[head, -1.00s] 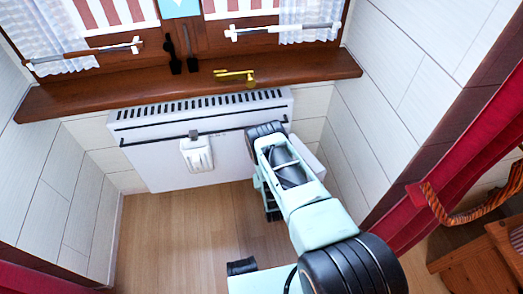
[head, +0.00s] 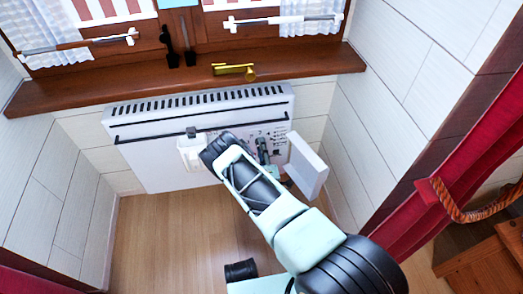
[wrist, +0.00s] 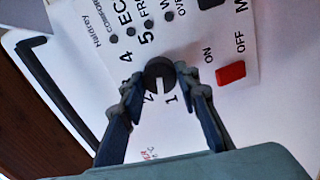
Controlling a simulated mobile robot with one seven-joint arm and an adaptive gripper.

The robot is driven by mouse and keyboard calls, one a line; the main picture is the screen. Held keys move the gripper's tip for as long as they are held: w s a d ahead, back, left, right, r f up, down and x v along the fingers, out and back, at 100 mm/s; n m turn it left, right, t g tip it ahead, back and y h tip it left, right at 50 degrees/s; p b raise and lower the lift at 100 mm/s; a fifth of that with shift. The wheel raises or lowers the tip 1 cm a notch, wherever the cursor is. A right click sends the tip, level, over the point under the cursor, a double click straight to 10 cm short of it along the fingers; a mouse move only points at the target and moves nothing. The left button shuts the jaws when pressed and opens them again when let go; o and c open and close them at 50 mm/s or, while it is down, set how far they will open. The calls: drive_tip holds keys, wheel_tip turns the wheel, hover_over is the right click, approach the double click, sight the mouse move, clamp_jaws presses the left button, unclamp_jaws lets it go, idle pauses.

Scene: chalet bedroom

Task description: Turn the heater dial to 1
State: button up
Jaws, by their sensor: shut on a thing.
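The white heater (head: 160,165) is on the wall under the window sill. Its control panel (head: 277,131) shows beside my arm. In the wrist view the dial (wrist: 159,70) is a dark round knob with a pale pointer mark. The mark points down the picture, between the printed 1 and 2; I cannot tell that it meets either exactly. My gripper (wrist: 164,84) is shut on the dial, one finger on each side. In the head view my gripper (head: 264,153) is small and partly hidden by my arm.
A red ON/OFF switch (wrist: 231,73) sits close right of the dial. A white flap (head: 308,165) stands open right of the panel. A white box (head: 190,155) hangs on the heater front. A brass handle (head: 234,71) is at the sill. The wood floor (head: 170,240) is clear at left.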

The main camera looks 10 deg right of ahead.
drive_tip(key=shift+w+n+b, duration=0.1)
drive_tip(key=shift+n+b, duration=0.55)
drive_tip(key=shift+n, duration=0.85)
drive_tip(key=shift+r, duration=0.1)
drive_tip(key=o, duration=1.2)
drive_tip(key=shift+c, duration=0.2)
